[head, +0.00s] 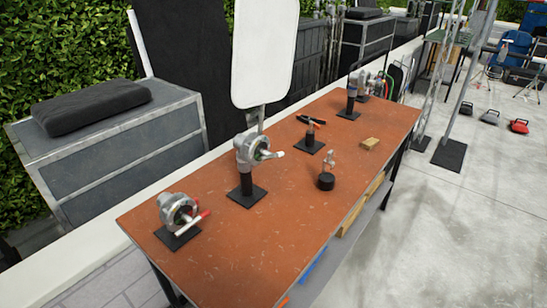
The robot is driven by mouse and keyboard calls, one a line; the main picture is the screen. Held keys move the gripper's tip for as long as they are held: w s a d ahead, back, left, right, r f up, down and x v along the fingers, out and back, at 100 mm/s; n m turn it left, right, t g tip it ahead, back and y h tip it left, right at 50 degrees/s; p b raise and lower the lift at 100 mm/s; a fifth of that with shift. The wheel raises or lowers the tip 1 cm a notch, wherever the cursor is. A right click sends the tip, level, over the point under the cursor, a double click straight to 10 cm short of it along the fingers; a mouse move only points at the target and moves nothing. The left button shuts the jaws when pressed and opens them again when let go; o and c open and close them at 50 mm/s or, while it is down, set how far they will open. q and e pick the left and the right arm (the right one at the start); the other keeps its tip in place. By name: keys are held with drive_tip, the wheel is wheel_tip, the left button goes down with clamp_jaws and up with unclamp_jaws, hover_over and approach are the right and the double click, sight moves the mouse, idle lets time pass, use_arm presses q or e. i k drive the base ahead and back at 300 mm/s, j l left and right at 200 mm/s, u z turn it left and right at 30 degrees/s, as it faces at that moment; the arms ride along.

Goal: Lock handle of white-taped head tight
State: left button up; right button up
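A silver grip head (247,152) stands on a black post and square base at the left middle of the orange-brown table (235,240). A pale, whitish handle (270,155) sticks out from its right side; it may be the white-taped one, but the tape is too small to confirm. A second silver head (176,208) sits low on a black base at the near left corner, with a pale and red handle (192,222). How tight either handle is cannot be seen. Neither of my grippers is in view.
More heads on posts (351,95) stand at the far end. The table's near right part is clear. Concrete floor (450,230) lies open to the right.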

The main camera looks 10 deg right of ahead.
sight(266, 155)
drive_tip(key=l+u, duration=0.45)
drive_tip(key=k+l+u, duration=0.15)
drive_tip(key=u, duration=0.3)
drive_tip(key=k+l+u, duration=0.1)
drive_tip(key=l+u, duration=0.2)
drive_tip(key=u, duration=0.15)
